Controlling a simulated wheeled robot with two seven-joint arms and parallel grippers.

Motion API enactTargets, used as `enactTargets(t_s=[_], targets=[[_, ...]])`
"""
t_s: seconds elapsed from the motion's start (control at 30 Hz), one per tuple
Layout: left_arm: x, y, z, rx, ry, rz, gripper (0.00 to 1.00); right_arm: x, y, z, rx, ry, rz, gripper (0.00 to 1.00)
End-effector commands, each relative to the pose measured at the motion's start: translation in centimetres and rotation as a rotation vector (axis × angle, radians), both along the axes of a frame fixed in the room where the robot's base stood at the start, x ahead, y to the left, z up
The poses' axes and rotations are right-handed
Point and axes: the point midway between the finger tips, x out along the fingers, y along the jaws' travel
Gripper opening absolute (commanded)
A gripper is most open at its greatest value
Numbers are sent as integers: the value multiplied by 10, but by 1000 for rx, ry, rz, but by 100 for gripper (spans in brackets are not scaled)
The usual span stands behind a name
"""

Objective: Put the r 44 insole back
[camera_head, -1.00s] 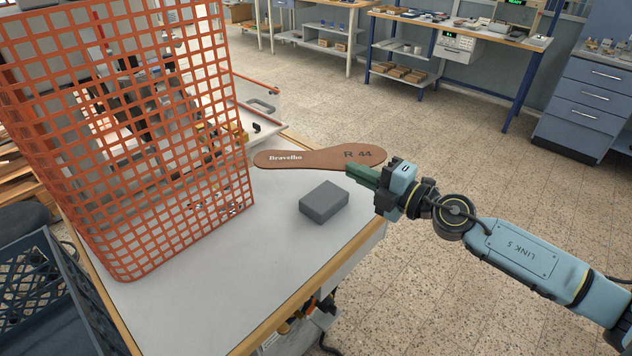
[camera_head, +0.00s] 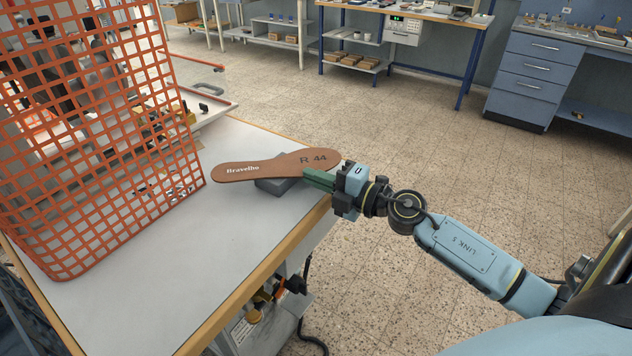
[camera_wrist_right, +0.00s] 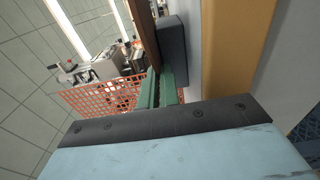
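The brown r 44 insole (camera_head: 275,166), marked "Bravelho" and "R 44", lies roughly flat at the right part of the white table. My left gripper is out of view.
An orange mesh guard (camera_head: 95,150) stands on the left of the white table (camera_head: 175,245), with machinery behind it. The table's wooden edge (camera_head: 265,265) runs below my right arm. The table's front area is clear. Workbenches and a blue drawer cabinet (camera_head: 540,75) stand far back.

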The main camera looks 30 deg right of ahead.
Motion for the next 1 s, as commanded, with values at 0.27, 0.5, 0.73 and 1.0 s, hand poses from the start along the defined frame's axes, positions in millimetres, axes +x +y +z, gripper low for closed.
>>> enactTargets(t_s=[0.27, 0.5, 0.73, 1.0], targets=[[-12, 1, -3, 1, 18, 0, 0, 0, 0, -2, 0, -1, 0, 0], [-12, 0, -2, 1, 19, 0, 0, 0, 0, -1, 0, -1, 0, 26], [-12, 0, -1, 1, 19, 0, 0, 0, 0, 0, 0, -1, 0, 26], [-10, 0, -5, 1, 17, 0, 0, -21, -10, -1, 0, 1, 0, 26]])
